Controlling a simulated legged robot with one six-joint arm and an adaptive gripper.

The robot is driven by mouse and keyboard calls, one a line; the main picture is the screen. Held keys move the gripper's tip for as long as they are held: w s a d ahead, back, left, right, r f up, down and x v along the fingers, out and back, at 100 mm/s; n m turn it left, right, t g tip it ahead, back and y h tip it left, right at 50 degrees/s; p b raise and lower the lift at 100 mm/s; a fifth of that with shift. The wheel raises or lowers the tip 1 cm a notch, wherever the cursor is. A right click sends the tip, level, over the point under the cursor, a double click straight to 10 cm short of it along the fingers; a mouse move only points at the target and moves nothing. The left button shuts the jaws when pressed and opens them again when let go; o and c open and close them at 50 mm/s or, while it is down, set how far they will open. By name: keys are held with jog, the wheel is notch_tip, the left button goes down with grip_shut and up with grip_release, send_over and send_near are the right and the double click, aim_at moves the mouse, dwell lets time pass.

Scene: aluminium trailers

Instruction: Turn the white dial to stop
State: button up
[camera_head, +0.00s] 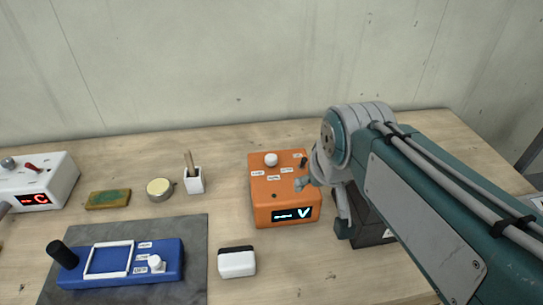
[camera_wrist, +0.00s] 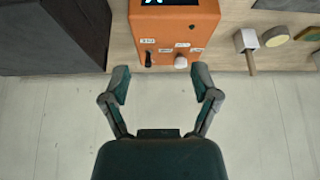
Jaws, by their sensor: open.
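An orange box (camera_head: 262,211) stands on the table with a white dial (camera_head: 271,159) and a small black knob (camera_head: 303,162) on top. Small white labels sit around them, too small to read. In the wrist view, the white dial (camera_wrist: 181,62) and black knob (camera_wrist: 149,60) lie just ahead of my gripper (camera_wrist: 160,79). My gripper is open and empty, with the white dial nearer its right finger. It appears apart from the dial. My arm hides part of the box's right side in the head view. A blue box (camera_head: 172,250) also carries a white knob (camera_head: 156,263).
A dark box (camera_head: 372,231) stands close to the orange box's right. A white box (camera_head: 55,182) is far left; a wall (camera_head: 230,60) stands behind.

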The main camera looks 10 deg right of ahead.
jog(key=n, duration=0.1)
send_near(271, 158)
jog(key=shift+g, duration=0.3)
jog(key=x, duration=0.9)
jog(key=shift+w, duration=0.4)
grip_shut()
